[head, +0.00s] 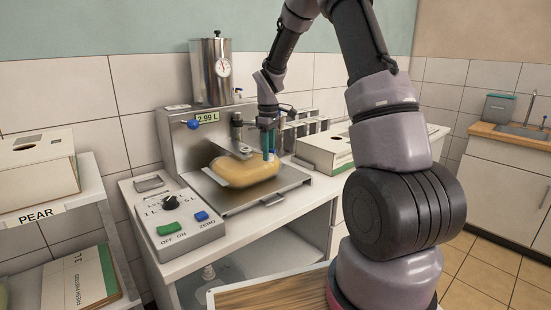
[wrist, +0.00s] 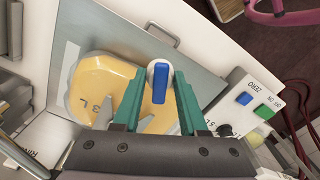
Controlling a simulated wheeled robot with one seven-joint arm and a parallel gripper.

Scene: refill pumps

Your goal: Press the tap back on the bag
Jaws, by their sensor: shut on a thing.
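The bag (head: 240,172) is a plump yellow pillow marked 3 L, lying on the metal plate of the filling machine; it also shows in the wrist view (wrist: 90,85). My gripper (head: 268,153) is over the right part of the bag, pointing down. In the wrist view its green fingers (wrist: 158,88) are shut on the tap, a white piece with a blue lever (wrist: 160,80). The tap is over the bag's edge area. The bag's spout is hidden, so I cannot tell whether the tap touches it. The tap is not clear in the head view.
The filling machine's display (head: 207,118) reads 2.99 L. A metal filling head (head: 237,135) stands close left of my gripper. A control box (head: 182,220) is at the front left. An open carton (head: 325,150) stands behind right. A steel tank (head: 211,72) stands behind.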

